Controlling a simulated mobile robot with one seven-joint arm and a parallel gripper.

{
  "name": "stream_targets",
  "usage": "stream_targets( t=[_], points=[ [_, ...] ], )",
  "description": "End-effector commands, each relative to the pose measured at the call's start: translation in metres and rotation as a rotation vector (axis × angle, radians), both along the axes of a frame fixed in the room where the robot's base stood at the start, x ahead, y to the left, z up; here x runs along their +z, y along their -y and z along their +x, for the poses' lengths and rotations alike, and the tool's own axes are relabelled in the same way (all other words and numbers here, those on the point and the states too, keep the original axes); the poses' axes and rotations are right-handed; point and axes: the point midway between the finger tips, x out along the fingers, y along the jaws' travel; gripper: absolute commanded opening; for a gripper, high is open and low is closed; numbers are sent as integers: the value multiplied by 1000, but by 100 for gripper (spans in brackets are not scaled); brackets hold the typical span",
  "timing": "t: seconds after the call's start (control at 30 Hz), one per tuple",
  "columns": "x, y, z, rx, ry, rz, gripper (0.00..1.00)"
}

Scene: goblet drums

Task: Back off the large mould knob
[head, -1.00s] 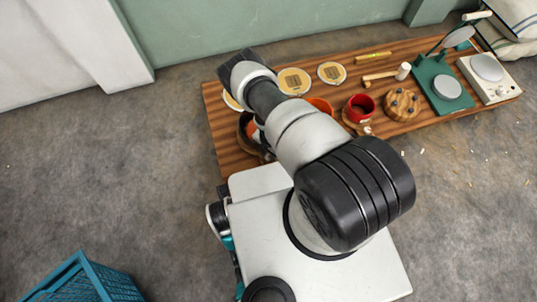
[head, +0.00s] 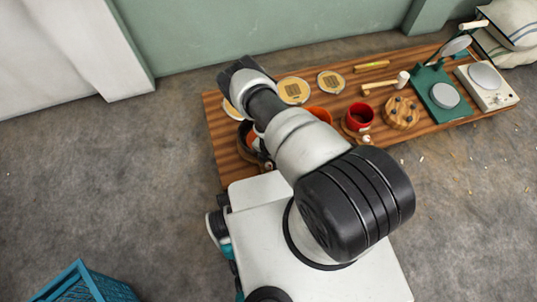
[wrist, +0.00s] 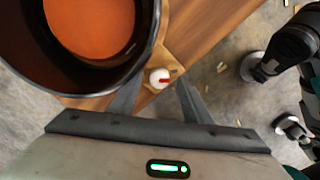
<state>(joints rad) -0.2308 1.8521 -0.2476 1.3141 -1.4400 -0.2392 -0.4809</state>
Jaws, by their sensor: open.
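The large mould (wrist: 140,75) is a dark round pot with an orange inside, at the upper left of the wrist view. Its small white knob (wrist: 158,77), with a red mark, sits on a wooden base beside the mould's rim. My gripper (wrist: 155,88) is open, with one finger on each side of the knob in the picture. I cannot tell whether either finger touches it. In the head view the large mould (head: 244,136) is partly hidden behind my arm, and my fingers are not visible there.
The wooden bench (head: 225,160) also holds a smaller red mould (head: 360,115), flat round discs (head: 331,82), a wooden block with dark knobs (head: 401,112), a green stand (head: 437,92) and a white hotplate (head: 487,80). A blue crate (head: 85,287) stands on the floor at lower left.

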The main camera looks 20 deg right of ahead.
Motion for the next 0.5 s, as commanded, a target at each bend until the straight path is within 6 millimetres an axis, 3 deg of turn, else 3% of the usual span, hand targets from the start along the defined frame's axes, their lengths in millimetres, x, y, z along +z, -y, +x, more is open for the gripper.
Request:
stream_targets(
  t=[0.5],
  points=[
    [123,0,2,-3,3,1,45]
  ],
)
